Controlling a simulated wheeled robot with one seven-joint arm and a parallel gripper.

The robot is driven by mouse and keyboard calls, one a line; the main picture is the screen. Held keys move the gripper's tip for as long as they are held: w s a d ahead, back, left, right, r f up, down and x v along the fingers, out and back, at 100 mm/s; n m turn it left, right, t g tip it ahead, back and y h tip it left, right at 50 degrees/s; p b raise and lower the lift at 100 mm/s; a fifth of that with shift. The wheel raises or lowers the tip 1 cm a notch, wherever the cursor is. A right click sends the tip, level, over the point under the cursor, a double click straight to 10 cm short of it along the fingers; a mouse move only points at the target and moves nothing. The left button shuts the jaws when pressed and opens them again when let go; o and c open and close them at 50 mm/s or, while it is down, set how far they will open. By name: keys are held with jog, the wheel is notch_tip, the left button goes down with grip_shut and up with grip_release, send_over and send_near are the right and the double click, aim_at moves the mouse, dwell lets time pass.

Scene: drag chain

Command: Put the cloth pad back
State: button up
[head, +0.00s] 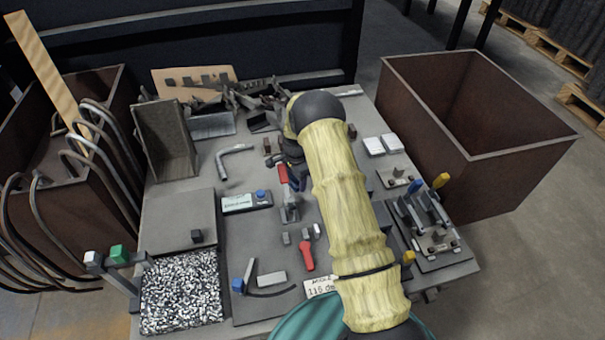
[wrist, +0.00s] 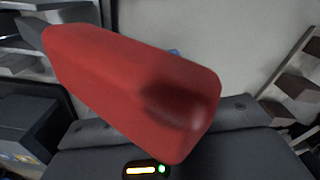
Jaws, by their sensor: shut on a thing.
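My gripper (head: 291,177) is low over the middle of the table, mostly hidden by my yellow-sleeved arm. It is shut on a red-handled tool (head: 282,176), whose grey end points toward the front of the table. In the wrist view a large red handle (wrist: 135,85) with a dark tip crosses close in front of the camera; the fingertips are hidden there. I cannot tell for certain which thing is the cloth pad. Two small white pads (head: 374,146) lie side by side to the right of my arm. A black-and-white speckled mat (head: 181,293) lies at the front left.
A white-faced meter (head: 246,202) lies left of the tool, and a red-handled piece (head: 307,255) in front. A bent grey pipe (head: 222,163) and an open grey box (head: 166,141) are farther left. A clamp fixture (head: 430,222) stands at right. Rusty bins (head: 520,180) flank the table.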

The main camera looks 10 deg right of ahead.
jog(key=shift+f, duration=0.95)
jog(key=shift+f, duration=0.25)
jog(key=o, duration=0.9)
jog(key=shift+b, duration=0.4)
notch_tip(320, 180, up, 18)
jog(key=p, duration=0.6)
jog(key=shift+f, duration=0.25)
